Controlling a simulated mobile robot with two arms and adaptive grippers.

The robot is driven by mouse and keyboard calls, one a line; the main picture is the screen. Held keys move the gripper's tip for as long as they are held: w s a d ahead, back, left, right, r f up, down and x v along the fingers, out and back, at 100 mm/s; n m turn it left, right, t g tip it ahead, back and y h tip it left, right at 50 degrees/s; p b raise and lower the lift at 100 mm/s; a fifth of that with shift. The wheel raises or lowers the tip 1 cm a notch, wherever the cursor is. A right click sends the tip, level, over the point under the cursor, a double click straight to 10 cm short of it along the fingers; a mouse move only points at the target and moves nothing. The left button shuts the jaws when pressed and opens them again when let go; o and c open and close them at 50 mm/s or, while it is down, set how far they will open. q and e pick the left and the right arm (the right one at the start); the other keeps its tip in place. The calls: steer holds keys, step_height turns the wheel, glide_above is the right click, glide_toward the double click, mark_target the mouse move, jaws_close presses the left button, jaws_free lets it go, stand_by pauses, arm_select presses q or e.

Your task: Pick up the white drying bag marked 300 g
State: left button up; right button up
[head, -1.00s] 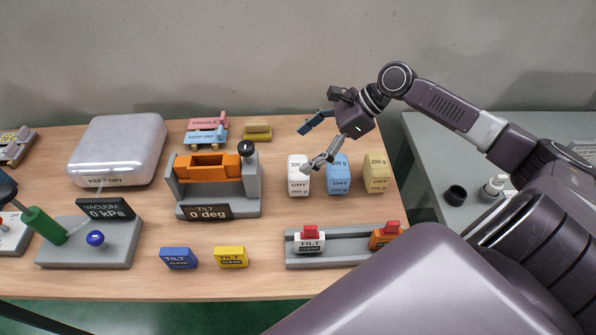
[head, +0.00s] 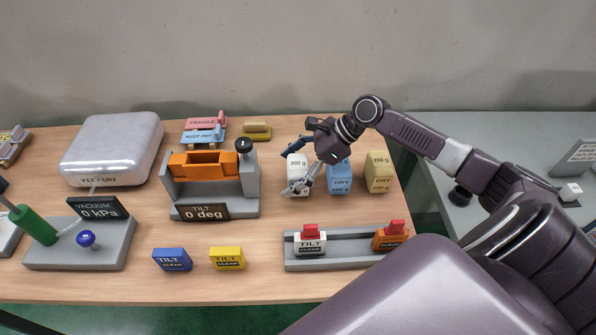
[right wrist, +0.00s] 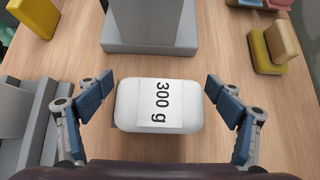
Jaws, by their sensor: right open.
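The white drying bag (head: 297,163) stands on the wooden table, left of the blue bag, partly hidden by my right gripper in the head view. In the right wrist view the white bag (right wrist: 132,117) shows its top label, 300 g. My right gripper (head: 293,168) is open, with its fingers on either side of the white bag. In the right wrist view its blue-padded fingertips (right wrist: 160,88) flank the bag with a gap on both sides. My left gripper is not clearly seen.
The blue bag (head: 341,178) stands close on the right, and the yellow bag (head: 380,172) beyond it. A grey rail (head: 345,258) with tilt labels lies in front. The tilt fixture (head: 212,190) stands to the left. Bare table lies between the fixture and the white bag.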

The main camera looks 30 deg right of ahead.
steer(key=shift+x, duration=1)
steer(key=c, duration=1.4)
steer(key=shift+c, duration=0.2)
steer(key=shift+r, duration=0.1)
